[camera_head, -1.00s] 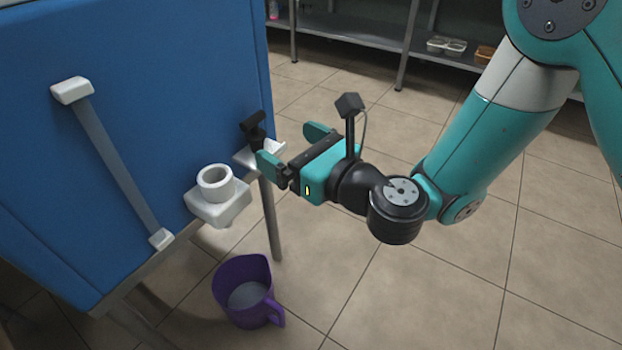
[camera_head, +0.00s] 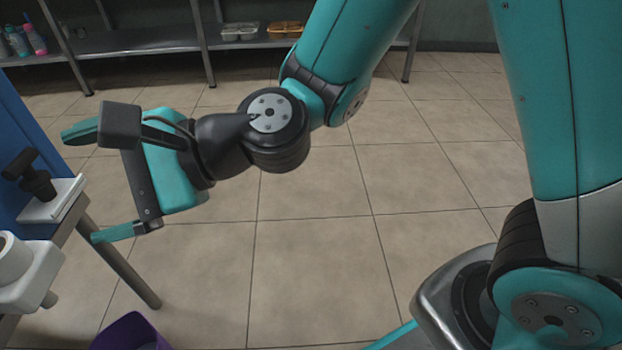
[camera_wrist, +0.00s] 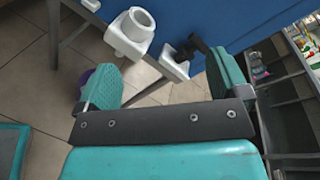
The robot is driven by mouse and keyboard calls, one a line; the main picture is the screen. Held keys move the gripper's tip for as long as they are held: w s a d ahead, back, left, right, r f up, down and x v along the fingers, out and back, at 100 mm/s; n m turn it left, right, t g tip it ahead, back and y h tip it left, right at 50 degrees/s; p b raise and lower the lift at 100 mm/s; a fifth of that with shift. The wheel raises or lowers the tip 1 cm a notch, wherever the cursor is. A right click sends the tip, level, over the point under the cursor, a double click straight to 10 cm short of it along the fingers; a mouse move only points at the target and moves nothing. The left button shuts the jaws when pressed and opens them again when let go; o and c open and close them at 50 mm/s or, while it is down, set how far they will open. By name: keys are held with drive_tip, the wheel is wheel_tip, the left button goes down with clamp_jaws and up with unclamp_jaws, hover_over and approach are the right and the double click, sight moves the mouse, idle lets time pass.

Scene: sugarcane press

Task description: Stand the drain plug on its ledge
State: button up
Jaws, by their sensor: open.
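The black drain plug (camera_head: 32,176), with a T-shaped handle, stands upright on the small white ledge (camera_head: 58,200) on the blue machine's side. In the wrist view the plug (camera_wrist: 190,45) sits on the ledge (camera_wrist: 173,66), beyond the fingers. My gripper (camera_head: 95,182) is open and empty, to the right of the plug and apart from it. In the wrist view its teal fingers (camera_wrist: 165,65) are spread wide. The underside of the plug, where it meets the ledge, is hard to make out.
A white spout cup (camera_head: 22,265) juts from the machine beside the ledge. A purple jug (camera_head: 130,333) stands on the floor below. A metal leg (camera_head: 120,262) is under the ledge. A shelf (camera_head: 140,42) with trays runs along the back. Tiled floor on the right is clear.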

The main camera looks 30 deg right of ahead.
drive_tip(key=s+d+n+g+h, duration=0.1)
drive_tip(key=s+d+n+h, duration=0.1)
drive_tip(key=d+n+h, duration=0.2)
drive_tip(key=s+d+f+n+g+h, duration=0.1)
drive_tip(key=s+d+n+h, duration=0.2)
drive_tip(key=d+n, duration=0.5)
drive_tip(key=s+d+f+n+g+h, duration=0.1)
drive_tip(key=s+d+n+h, duration=0.2)
drive_tip(key=d, duration=0.6)
drive_tip(key=n+h, duration=0.1)
drive_tip(key=n, duration=0.1)
drive_tip(key=shift+s+d+f+n+h, duration=0.2)
drive_tip(key=shift+s+d+n+h, duration=0.1)
drive_tip(key=shift+n, duration=0.1)
drive_tip(key=shift+r, duration=0.1)
